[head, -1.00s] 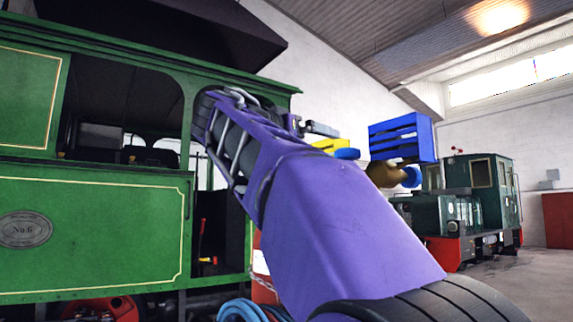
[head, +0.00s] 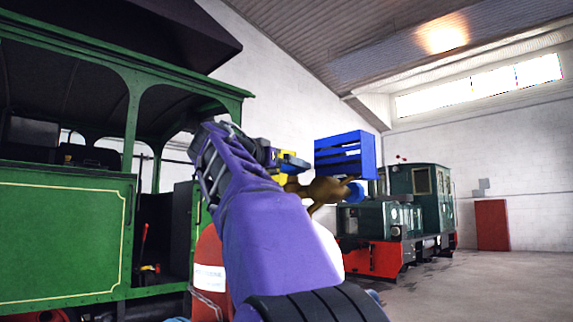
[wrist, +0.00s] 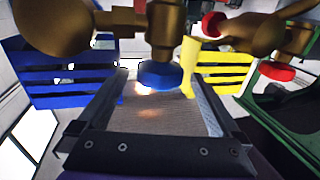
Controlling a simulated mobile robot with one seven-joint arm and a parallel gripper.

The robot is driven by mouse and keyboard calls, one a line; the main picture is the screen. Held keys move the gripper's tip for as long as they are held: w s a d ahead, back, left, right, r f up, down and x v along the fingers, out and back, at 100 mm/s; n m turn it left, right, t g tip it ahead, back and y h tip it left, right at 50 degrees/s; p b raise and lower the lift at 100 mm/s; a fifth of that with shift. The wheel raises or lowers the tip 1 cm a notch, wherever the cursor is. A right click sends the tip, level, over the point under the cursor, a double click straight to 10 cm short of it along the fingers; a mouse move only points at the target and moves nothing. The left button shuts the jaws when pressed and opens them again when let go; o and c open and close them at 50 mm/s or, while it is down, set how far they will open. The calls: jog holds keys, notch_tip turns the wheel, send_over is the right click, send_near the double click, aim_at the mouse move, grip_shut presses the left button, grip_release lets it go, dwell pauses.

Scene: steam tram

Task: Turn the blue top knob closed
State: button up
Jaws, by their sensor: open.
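The brass valve fitting (head: 322,189) stands beyond my arm in the head view. It carries a blue upper knob (head: 294,161) at the gripper's end and another blue knob (head: 355,192) lower right. In the wrist view, a blue knob (wrist: 160,74) hangs from brass pipework (wrist: 165,25), between the far ends of my gripper's fingers (wrist: 158,82). The gripper is open, and I cannot tell whether a finger touches the knob. In the head view my gripper (head: 277,157) is small and partly hides the upper knob.
A blue slatted crate (head: 345,156) and a yellow crate (wrist: 225,72) are behind the valve. Red knobs (wrist: 278,71) sit to the right in the wrist view. A green locomotive (head: 60,240) is at left, with a red tank (head: 207,270) beside my arm. Open floor lies at right.

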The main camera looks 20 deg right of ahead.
aim_at(293, 174)
jog(key=shift+p+x, duration=0.4)
jog(key=shift+x, duration=1.4)
jog(key=c, duration=1.2)
jog(key=shift+a+r+m+g+h+p, duration=0.1)
jog(key=shift+m+g+h+p, duration=0.25)
jog(key=shift+g+p, duration=0.25)
jog(key=shift+c, duration=0.2)
jog(key=shift+m+g, duration=0.35)
jog(key=shift+g, duration=0.05)
jog(key=o, duration=1.2)
jog(key=shift+o, duration=0.2)
